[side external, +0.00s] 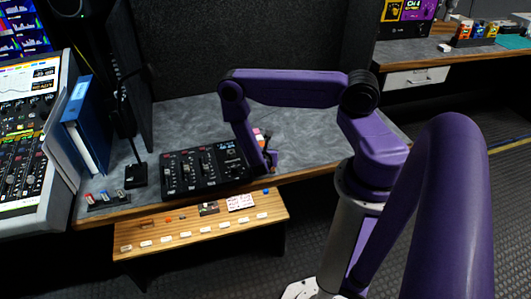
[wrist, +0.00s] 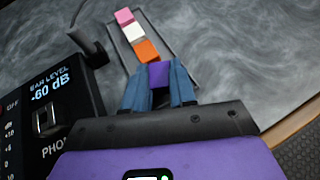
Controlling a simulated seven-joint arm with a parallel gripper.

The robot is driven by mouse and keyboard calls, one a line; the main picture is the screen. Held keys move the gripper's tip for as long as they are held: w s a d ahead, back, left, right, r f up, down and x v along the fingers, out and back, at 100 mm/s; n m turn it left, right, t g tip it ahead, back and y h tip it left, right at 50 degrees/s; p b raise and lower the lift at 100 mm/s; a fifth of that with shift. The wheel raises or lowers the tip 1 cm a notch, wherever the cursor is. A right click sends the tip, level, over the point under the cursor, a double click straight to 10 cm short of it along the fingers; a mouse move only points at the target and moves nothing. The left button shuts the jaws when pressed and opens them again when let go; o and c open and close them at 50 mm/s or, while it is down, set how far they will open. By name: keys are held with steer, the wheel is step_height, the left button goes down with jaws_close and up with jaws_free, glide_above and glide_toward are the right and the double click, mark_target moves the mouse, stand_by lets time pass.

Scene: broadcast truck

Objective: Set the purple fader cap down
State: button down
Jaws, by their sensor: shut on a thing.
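The purple fader cap (wrist: 158,74) sits between the blue fingers of my gripper (wrist: 158,82) in the wrist view. My gripper is shut on it. The cap is in line with an orange cap (wrist: 146,50), a white cap (wrist: 134,32) and a pink cap (wrist: 124,16), just beside the orange one. This row lies in a shallow thin-rimmed tray (wrist: 166,44) on the grey worktop. I cannot tell whether the purple cap touches the tray floor. In the side external view my gripper (side external: 269,163) is low over the worktop, and the purple cap cannot be made out there.
A black fader panel (side external: 205,168) stands close on the left of my gripper; its lit display shows in the wrist view (wrist: 48,90). The worktop's wooden front edge (side external: 300,177) is near. A lower wooden shelf (side external: 200,225) holds small parts. Bare worktop (side external: 315,135) lies to the right.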

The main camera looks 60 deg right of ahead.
steer(key=shift+f, duration=0.35)
steer(key=c, duration=1.2)
jaws_free()
steer(key=shift+s+f, duration=0.1)
